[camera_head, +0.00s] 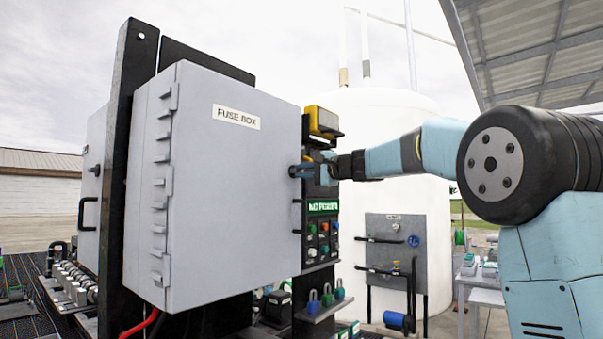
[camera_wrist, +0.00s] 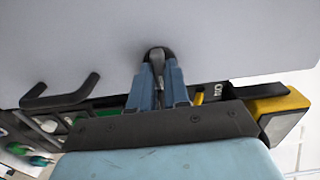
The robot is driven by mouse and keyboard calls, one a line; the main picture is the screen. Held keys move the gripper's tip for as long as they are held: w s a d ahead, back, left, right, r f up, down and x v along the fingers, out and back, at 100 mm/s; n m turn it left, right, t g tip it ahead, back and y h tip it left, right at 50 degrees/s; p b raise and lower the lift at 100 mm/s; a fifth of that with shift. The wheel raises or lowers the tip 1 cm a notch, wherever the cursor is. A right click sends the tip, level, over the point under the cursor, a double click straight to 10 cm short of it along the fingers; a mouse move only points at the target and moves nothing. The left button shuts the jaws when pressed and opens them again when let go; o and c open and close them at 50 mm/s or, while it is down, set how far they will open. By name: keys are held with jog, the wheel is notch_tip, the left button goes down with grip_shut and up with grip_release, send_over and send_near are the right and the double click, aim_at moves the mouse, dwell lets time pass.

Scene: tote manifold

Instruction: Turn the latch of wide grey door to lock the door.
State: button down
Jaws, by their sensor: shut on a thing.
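The wide grey door (camera_head: 225,185), labelled "FUSE BOX", looks shut on its box in the head view. It also fills the top of the wrist view (camera_wrist: 80,45). The latch (camera_wrist: 156,58) is a small grey piece on a dark rounded base near the door's edge. My gripper (camera_wrist: 158,82) has its two blue fingers closed around the latch. In the head view my gripper (camera_head: 303,171) is at the door's right edge, reaching in from the right. The fingers partly hide the latch, so its exact angle is hard to tell.
A black door handle (camera_wrist: 60,95) sits left of the latch in the wrist view. A yellow-and-black unit (camera_head: 322,122) is just above my gripper in the head view. A green-labelled button panel (camera_head: 322,230) and several padlocks (camera_head: 327,296) are below. A white tank (camera_head: 385,120) stands behind.

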jog(key=shift+w+f, duration=0.1)
jog(key=shift+f, duration=0.15)
jog(key=c, duration=1.4)
grip_release()
jog(key=o, duration=0.3)
jog(key=shift+r, duration=0.15)
jog(key=v, duration=1.3)
jog(key=shift+s+d, duration=0.25)
jog(key=shift+d, duration=0.05)
